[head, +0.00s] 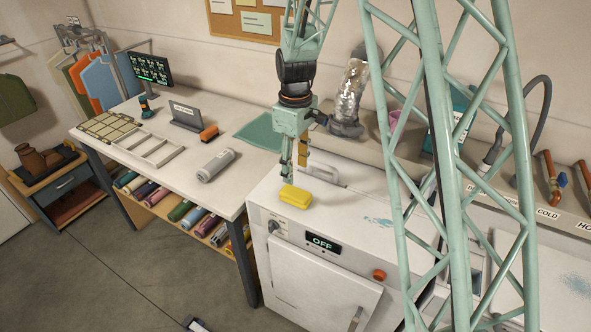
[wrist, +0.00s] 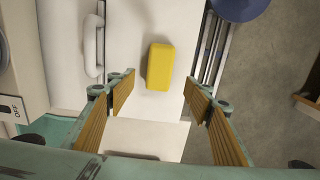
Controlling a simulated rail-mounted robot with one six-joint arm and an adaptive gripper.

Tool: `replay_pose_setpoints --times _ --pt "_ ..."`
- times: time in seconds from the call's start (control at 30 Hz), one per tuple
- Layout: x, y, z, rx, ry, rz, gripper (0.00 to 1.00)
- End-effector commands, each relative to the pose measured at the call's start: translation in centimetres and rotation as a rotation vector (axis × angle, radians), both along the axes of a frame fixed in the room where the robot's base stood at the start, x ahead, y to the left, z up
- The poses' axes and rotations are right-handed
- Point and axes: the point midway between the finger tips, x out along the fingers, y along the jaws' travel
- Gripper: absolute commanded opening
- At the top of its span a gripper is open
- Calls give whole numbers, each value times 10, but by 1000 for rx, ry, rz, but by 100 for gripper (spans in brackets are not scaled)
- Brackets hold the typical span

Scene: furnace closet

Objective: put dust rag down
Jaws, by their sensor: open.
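A yellow, soft-edged block (head: 296,196), which may be the folded dust rag, lies on the white top of the furnace cabinet (head: 262,201) near its front left edge. In the wrist view the yellow block (wrist: 160,66) lies ahead of the gap between the fingers, apart from both. My gripper (head: 294,170) points down just above the block, open and empty. In the wrist view my gripper (wrist: 160,97) shows its ribbed tan pads spread wide. A flat green cloth (head: 262,132) lies at the back right of the workbench; I cannot tell which is the rag.
The white workbench (head: 200,195) at left holds a grey cylinder (head: 216,165), an orange-topped brush (head: 209,133) and a dark sign stand (head: 186,115). A white handle (wrist: 93,45) stands beside the block.

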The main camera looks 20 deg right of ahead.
Motion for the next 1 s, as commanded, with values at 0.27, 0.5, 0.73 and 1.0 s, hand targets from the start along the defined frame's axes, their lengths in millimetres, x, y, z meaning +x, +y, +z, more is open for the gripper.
replay_pose_setpoints --times 0.27,0.5,0.73,1.0 --pt "0 0 0 0 0 0 47" --pt "0 0 0 0 0 0 47" --pt "-2 0 5 0 -3 -5 47" --pt "-16 0 37 1 -22 -43 47"
